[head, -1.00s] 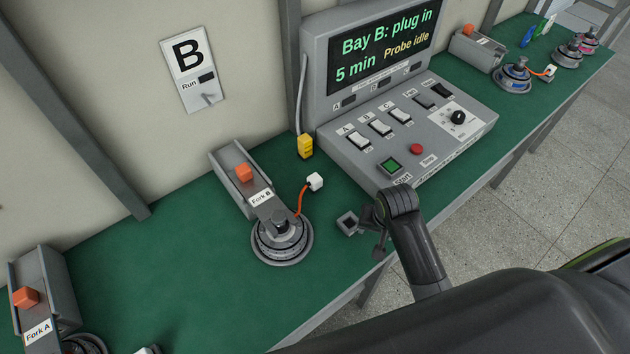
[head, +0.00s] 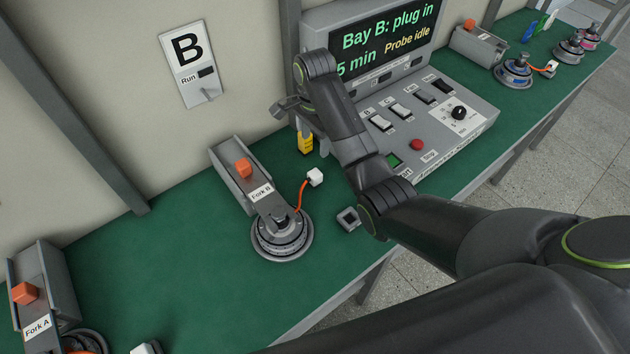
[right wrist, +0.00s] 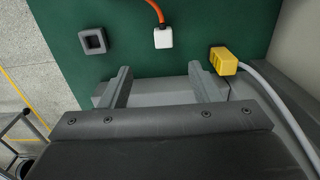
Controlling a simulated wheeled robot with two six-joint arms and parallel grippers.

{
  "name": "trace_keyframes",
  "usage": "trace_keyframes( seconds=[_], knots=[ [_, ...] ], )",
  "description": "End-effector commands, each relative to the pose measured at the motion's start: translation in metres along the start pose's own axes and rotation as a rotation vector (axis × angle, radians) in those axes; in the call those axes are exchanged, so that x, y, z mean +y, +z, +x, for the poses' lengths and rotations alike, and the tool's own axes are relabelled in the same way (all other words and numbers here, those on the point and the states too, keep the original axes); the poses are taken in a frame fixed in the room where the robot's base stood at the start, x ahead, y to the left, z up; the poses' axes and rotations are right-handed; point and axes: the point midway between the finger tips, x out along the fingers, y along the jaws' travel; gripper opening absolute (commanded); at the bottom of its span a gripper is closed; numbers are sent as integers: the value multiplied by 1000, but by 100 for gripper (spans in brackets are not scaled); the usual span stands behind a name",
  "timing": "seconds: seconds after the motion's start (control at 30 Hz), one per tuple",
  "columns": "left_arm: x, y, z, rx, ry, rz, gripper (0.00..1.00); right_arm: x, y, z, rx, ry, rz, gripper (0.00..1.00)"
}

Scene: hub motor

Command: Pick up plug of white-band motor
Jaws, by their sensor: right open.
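A motor with a pale band (head: 282,238) sits at the end of Fork B (head: 232,180) on the green bench. An orange cable runs from it to a white plug (head: 315,177), which sits on the bench. In the right wrist view the plug (right wrist: 163,38) shows beyond and between my finger lines, apart from the fingers. My right gripper (right wrist: 160,70) is open and empty. In the head view the right gripper (head: 290,108) is above the bench near the yellow connector, to the upper left of the plug. My left gripper is not in view.
The yellow connector (head: 305,143) with a grey cable stands by the control console (head: 440,120). A grey square socket (head: 348,219) lies near the bench's front edge. Fork A (head: 40,300) is at lower left; other motors (head: 515,74) are at far right. The green bench (head: 150,250) is clear left of Fork B.

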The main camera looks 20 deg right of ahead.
Motion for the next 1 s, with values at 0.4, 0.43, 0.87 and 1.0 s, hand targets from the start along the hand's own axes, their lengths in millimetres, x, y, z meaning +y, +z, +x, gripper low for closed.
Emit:
trace_keyframes(
  seconds=[0.4,0.43,0.87,1.0],
  knots=[
    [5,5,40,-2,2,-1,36,0,0,66,-2,3,-1,56],
    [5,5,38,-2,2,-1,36,0,0,71,-3,3,-1,56],
    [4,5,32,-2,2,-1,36,-2,-2,112,0,1,-2,56],
    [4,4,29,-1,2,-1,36,-5,-4,128,0,2,-2,56]
  ],
)
